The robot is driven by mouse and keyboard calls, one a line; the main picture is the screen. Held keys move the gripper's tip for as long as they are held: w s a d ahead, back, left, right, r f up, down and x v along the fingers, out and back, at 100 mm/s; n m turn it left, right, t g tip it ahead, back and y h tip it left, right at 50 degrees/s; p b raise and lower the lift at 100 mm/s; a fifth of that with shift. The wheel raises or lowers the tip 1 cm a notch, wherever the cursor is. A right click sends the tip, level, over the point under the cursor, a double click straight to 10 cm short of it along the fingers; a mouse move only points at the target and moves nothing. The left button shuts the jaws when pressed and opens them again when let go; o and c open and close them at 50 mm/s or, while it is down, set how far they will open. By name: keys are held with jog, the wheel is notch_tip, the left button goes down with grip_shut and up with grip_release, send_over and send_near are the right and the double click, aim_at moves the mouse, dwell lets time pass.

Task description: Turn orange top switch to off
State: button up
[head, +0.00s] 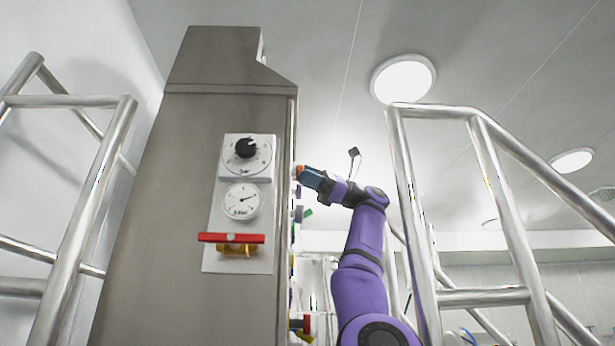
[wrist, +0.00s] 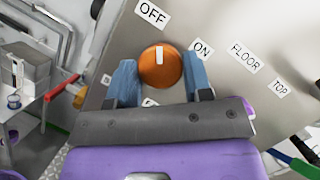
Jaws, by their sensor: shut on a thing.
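The orange switch (wrist: 160,72) is a round knob on a grey panel in the wrist view. Its white mark points up in the picture, roughly toward the OFF label (wrist: 152,14). The ON label (wrist: 202,48) is to its upper right. My gripper (wrist: 160,60) has its blue fingers on the left and right sides of the knob and is shut on it. In the head view my gripper (head: 308,178) meets the right side of the grey cabinet, where a bit of orange shows at its tips. The knob's face is hidden there.
FLOOR (wrist: 244,55) and TOP (wrist: 280,88) labels are right of the knob. The cabinet (head: 190,200) carries a black dial (head: 246,148), a gauge (head: 241,201) and a red lever (head: 231,238). Metal railings (head: 412,200) stand to the right of my arm.

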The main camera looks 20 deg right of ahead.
jog(key=shift+f+n, duration=0.1)
jog(key=shift+n, duration=0.5)
jog(key=o, duration=0.9)
jog(key=shift+m, duration=0.4)
